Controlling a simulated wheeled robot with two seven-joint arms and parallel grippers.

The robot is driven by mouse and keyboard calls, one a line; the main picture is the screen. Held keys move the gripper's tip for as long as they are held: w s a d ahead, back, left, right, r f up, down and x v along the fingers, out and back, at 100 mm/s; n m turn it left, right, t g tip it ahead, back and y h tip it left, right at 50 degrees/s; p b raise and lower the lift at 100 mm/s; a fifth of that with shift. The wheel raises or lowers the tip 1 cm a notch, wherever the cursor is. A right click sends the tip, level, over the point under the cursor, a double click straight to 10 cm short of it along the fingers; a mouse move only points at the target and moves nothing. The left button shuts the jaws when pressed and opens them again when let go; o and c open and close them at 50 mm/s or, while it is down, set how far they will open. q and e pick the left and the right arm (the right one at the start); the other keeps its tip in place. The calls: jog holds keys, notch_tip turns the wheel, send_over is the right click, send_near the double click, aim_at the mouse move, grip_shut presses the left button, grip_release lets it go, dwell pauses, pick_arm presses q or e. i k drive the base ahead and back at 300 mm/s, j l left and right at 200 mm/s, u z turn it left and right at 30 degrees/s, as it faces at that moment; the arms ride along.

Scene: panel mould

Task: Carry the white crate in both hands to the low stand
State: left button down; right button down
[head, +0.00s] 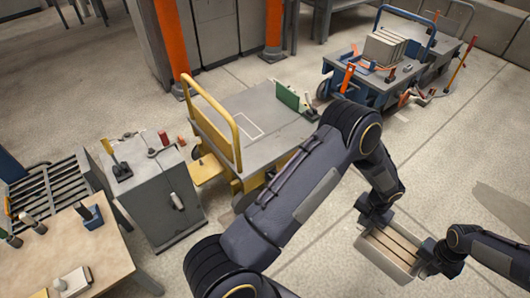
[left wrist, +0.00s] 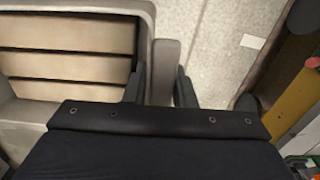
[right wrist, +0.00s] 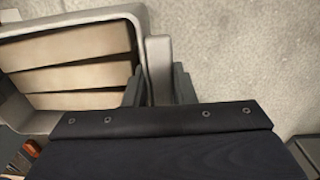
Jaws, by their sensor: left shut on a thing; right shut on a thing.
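The white crate (head: 379,266) is at the lower right of the head view, off the floor between my two hands, with several beige slabs inside. My left gripper (head: 376,213) is shut on the crate's far side; in the left wrist view its fingers (left wrist: 160,88) straddle an upright tab on the crate wall (left wrist: 148,25). My right gripper (head: 437,254) is shut on the right side; the right wrist view shows its fingers (right wrist: 158,88) around a like tab. A low grey platform with a white outlined rectangle (head: 240,125) stands left of centre, partly hidden by my left arm.
The platform has a yellow handle (head: 237,140) and a green block (head: 287,95) on it. A grey cabinet (head: 160,195) and a wooden table (head: 85,250) stand left. A blue cart (head: 345,75) with boxes stands behind. Bare floor (head: 450,140) lies around the crate.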

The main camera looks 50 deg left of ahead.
aim_at(31, 271)
jog(key=k+j+z, duration=0.1)
jog(key=k+z, duration=0.65)
jog(key=k+l+z, duration=0.1)
jog(key=z, duration=0.25)
jog(key=k+z, duration=0.25)
jog(key=k, duration=0.3)
jog(key=k+u, duration=0.15)
jog(key=u, duration=0.9)
jog(key=j+u, duration=0.1)
jog(key=u, duration=0.35)
jog(key=k+j+u, duration=0.1)
jog(key=u, duration=0.35)
jog(key=j+u, duration=0.1)
jog(key=u, duration=0.8)
jog(key=j+u, duration=0.15)
jog(key=u, duration=0.75)
jog(key=i+j+u, duration=0.1)
jog(key=u, duration=0.3)
